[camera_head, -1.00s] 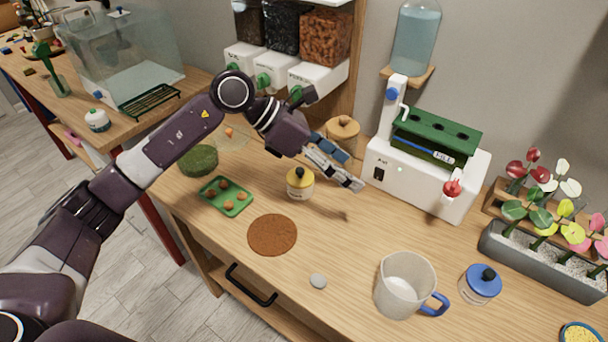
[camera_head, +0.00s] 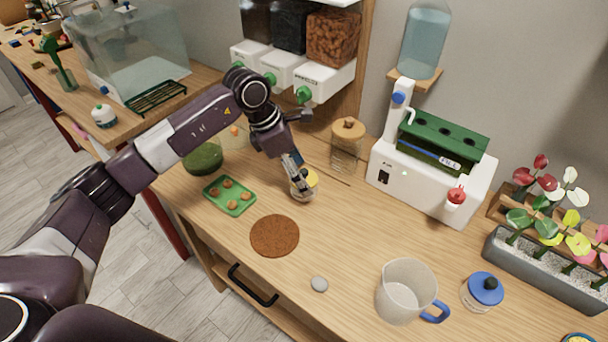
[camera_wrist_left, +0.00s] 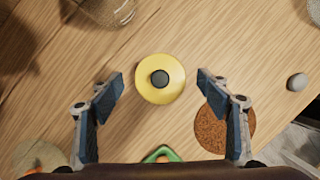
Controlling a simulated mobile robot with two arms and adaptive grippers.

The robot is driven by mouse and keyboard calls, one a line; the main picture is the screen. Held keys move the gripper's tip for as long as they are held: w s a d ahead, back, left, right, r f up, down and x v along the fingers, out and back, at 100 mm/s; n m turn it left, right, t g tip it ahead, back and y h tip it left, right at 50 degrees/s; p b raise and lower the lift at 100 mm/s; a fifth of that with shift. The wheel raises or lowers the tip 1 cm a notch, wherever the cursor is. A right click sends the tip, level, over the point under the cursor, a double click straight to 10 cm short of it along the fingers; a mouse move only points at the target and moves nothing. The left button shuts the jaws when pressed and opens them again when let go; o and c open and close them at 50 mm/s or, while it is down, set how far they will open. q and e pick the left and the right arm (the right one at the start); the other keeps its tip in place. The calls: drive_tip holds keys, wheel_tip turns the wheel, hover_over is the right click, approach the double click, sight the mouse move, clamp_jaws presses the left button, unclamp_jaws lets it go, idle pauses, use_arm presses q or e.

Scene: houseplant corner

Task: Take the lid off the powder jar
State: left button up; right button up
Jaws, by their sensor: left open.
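A small jar with a yellow lid (camera_head: 312,179) stands on the wooden table, partly hidden by my left gripper (camera_head: 299,178) in the head view. In the left wrist view I look down on its round yellow lid (camera_wrist_left: 160,95) with a black knob (camera_wrist_left: 160,78). My left gripper (camera_wrist_left: 159,84) is open above it, one finger on each side of the lid, with clear gaps. The fingers do not appear to touch it. A second jar with a blue lid and black knob (camera_head: 485,288) stands at the right. My right gripper is not in view.
A green tray of small brown balls (camera_head: 230,195) and a brown round mat (camera_head: 275,236) lie close to the jar. A glass jar with a wooden lid (camera_head: 346,150) stands behind it. A grey pebble (camera_head: 320,284) and a clear jug (camera_head: 405,291) are nearer the front.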

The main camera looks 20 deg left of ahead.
use_arm(q)
drive_tip(key=shift+f, duration=0.1)
drive_tip(key=shift+c, duration=0.2)
drive_tip(key=c, duration=0.9)
drive_tip(key=shift+c, duration=0.2)
